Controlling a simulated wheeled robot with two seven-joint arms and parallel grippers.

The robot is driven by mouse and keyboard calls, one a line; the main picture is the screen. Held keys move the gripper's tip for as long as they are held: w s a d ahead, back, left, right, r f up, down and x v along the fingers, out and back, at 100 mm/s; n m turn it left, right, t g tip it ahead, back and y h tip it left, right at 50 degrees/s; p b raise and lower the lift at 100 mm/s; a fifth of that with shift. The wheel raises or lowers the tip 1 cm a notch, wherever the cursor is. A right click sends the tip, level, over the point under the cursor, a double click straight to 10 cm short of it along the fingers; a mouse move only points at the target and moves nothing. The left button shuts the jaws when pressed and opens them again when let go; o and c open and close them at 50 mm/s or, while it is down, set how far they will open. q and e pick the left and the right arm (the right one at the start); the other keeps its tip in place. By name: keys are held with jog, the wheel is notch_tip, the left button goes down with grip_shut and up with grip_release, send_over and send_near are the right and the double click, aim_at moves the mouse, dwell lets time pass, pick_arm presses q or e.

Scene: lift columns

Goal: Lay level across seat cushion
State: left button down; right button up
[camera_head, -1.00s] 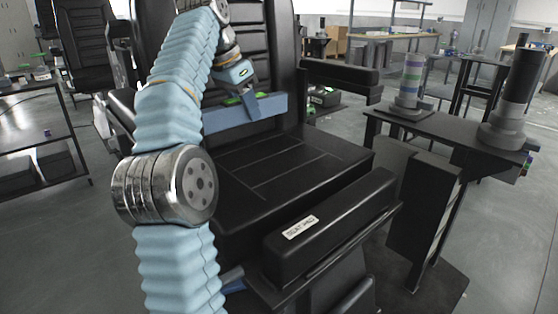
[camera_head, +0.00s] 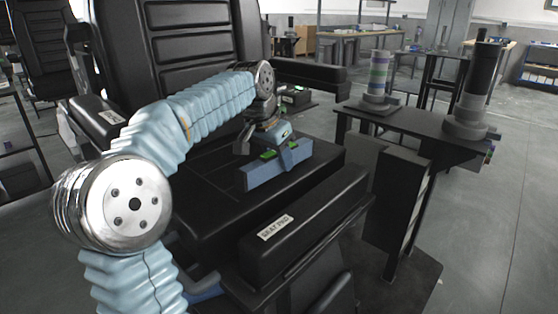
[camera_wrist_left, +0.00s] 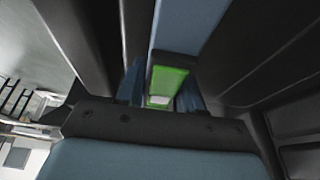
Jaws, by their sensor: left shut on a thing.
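The level is a blue bar (camera_head: 262,177) with bright green parts on top, at the right part of the black seat cushion (camera_head: 200,200) in the head view. It runs at a slant, near the armrest with the white label. Whether it touches the cushion or hovers just above it, I cannot tell. My left gripper (camera_head: 279,144) is over the level and shut on it. In the left wrist view, the level's blue body (camera_wrist_left: 190,25) and a green vial window (camera_wrist_left: 160,83) show between the fingers. My right gripper is not in view.
The labelled near armrest (camera_head: 300,225) and the far armrest (camera_head: 300,73) flank the cushion. The seat backrest (camera_head: 185,50) rises behind.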

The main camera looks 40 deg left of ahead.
pick_arm(q)
jog(key=shift+f, duration=0.45)
jog(key=shift+f, duration=0.15)
jog(key=c, duration=0.7)
grip_release()
jog(key=v, duration=1.2)
jog(key=shift+s, duration=0.1)
